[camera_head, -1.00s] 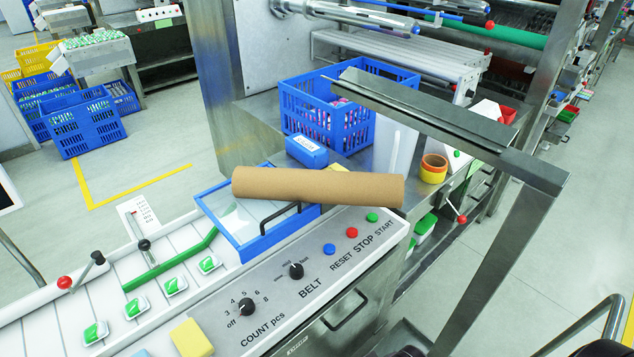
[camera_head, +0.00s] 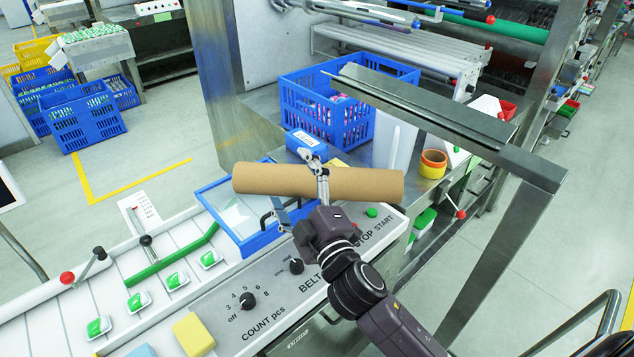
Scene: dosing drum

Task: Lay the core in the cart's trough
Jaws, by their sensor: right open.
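The core, a brown cardboard tube (camera_head: 367,185), lies level across the middle of the head view, above a blue-rimmed tray (camera_head: 212,205) and the control panel. My right gripper (camera_head: 294,184) comes up from below right and is open at the core. One finger passes in front of the tube and reaches over its top; the other shows below it. Whether the fingers touch the tube I cannot tell. A grooved steel channel (camera_head: 430,112) runs at upper right; I cannot tell if it is the cart's trough. My left gripper is out of view.
The control panel (camera_head: 270,300) with knobs and buttons is below the core. A blue crate (camera_head: 300,108) and a small blue box (camera_head: 306,146) stand behind it. Tape rolls (camera_head: 433,165) sit to the right. A bent rail (camera_head: 590,318) is at lower right. Open floor (camera_head: 530,240) lies right.

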